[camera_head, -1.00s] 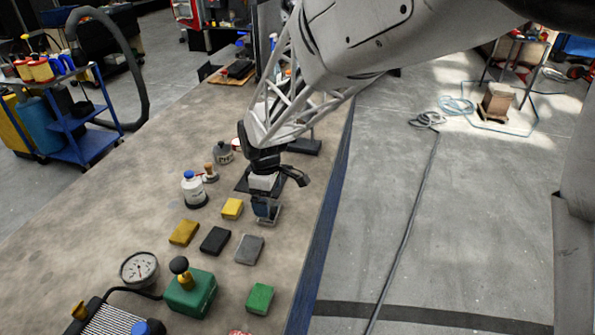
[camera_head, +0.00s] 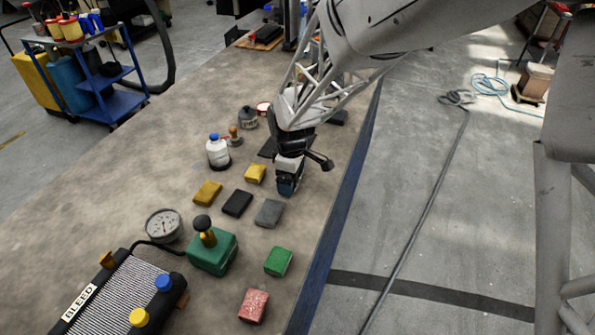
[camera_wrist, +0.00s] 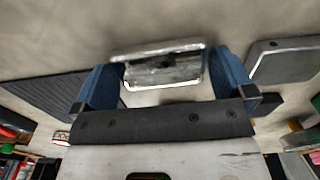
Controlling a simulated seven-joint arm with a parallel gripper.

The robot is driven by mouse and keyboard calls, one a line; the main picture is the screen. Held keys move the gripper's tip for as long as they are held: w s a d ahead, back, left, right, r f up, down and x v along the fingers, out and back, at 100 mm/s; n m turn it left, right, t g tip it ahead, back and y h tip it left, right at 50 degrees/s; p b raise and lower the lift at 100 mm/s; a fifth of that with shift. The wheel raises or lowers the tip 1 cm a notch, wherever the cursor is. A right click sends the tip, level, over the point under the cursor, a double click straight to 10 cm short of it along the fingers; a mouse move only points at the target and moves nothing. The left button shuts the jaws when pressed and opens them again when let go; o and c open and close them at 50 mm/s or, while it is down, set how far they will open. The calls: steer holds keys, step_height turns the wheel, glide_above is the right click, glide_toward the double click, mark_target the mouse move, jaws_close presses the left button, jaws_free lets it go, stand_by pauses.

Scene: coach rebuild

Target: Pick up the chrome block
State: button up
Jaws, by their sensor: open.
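The chrome block (camera_wrist: 163,69) is a shiny, mirror-like slab with a bright rim. In the wrist view it lies between the two blue fingers of my gripper (camera_wrist: 167,75), which is open. The block's left end comes close to the left finger and its right end close to the right one; I cannot tell if either touches. In the head view my gripper (camera_head: 287,187) points down at the table, close above it or at its surface. It hides most or all of the chrome block there.
Around my gripper lie a grey block (camera_head: 268,213), a black block (camera_head: 237,203), yellow blocks (camera_head: 255,173), a green block (camera_head: 278,261) and a red block (camera_head: 253,305). A white bottle (camera_head: 218,153) stands to the left. The table's blue edge (camera_head: 335,222) is close on the right.

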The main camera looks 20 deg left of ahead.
steer(key=c, duration=0.7)
steer(key=shift+r, duration=0.1)
steer(key=shift+c, duration=0.2)
steer(key=shift+r, duration=0.7)
step_height(320, 180, up, 2)
steer(key=shift+r, duration=0.1)
steer(key=s+d, duration=0.3)
steer(key=s, duration=0.1)
steer(key=s+d+r, duration=0.1)
steer(key=s+d, duration=0.2)
steer(key=s, duration=0.1)
steer(key=s+d, duration=0.4)
steer(key=shift+s+r, duration=0.15)
steer(key=shift+s, duration=0.15)
